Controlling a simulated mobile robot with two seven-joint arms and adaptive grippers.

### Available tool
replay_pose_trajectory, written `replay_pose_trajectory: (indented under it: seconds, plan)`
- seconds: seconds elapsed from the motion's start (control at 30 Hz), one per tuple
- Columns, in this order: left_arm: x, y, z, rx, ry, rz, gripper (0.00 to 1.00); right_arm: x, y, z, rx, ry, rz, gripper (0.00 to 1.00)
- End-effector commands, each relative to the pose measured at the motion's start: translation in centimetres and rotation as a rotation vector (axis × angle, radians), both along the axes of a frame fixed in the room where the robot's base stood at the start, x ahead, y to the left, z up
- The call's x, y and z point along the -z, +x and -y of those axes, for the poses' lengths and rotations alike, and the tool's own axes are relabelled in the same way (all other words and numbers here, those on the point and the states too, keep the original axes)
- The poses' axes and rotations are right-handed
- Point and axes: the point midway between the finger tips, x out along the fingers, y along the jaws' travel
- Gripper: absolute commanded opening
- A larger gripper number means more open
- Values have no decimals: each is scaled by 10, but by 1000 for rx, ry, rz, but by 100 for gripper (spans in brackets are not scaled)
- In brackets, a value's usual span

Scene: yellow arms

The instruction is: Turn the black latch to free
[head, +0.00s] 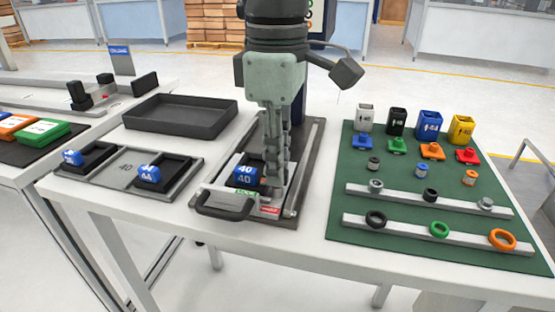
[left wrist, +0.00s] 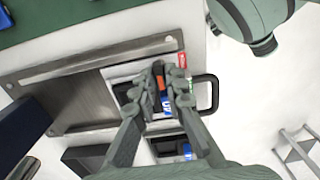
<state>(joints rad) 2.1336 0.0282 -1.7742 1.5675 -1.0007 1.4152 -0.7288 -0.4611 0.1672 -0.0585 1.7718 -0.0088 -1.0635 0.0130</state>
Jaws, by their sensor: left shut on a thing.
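The fixture (head: 305,165) is a dark grey plate with a sliding tray and a black front handle (head: 222,210). A blue block marked 40 (head: 245,175) sits in the tray. A green label (head: 245,191) and a red label (head: 269,210) lie by the front edge. My left gripper (head: 272,183) points down just right of the block, shut on a small black part that looks like the black latch (left wrist: 158,67). The fingers (left wrist: 170,80) hide most of it, so its turn angle cannot be told. The red label also shows in the left wrist view (left wrist: 181,60).
Left of the fixture stand an empty black tray (head: 180,115) and a grey holder (head: 122,170) with blue blocks. On the right, a green mat (head: 345,220) carries small bins, rings and rails. White table shows bare around the fixture.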

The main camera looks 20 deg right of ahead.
Motion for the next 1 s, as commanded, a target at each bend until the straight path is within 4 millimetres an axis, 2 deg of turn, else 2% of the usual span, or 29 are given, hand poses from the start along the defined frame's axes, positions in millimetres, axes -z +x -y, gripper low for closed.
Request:
replay_pose_trajectory:
  seconds: [0.33,0.57,1.0]
  plan:
    - [1,0,0,-55,-1,-1,0,-3,3,-1,0,-3,1,40]
    - [2,0,1,-201,-3,-2,0,-30,6,2,-1,-18,17,40]
    - [2,0,1,-612,-3,-2,0,-91,4,4,1,-51,47,40]
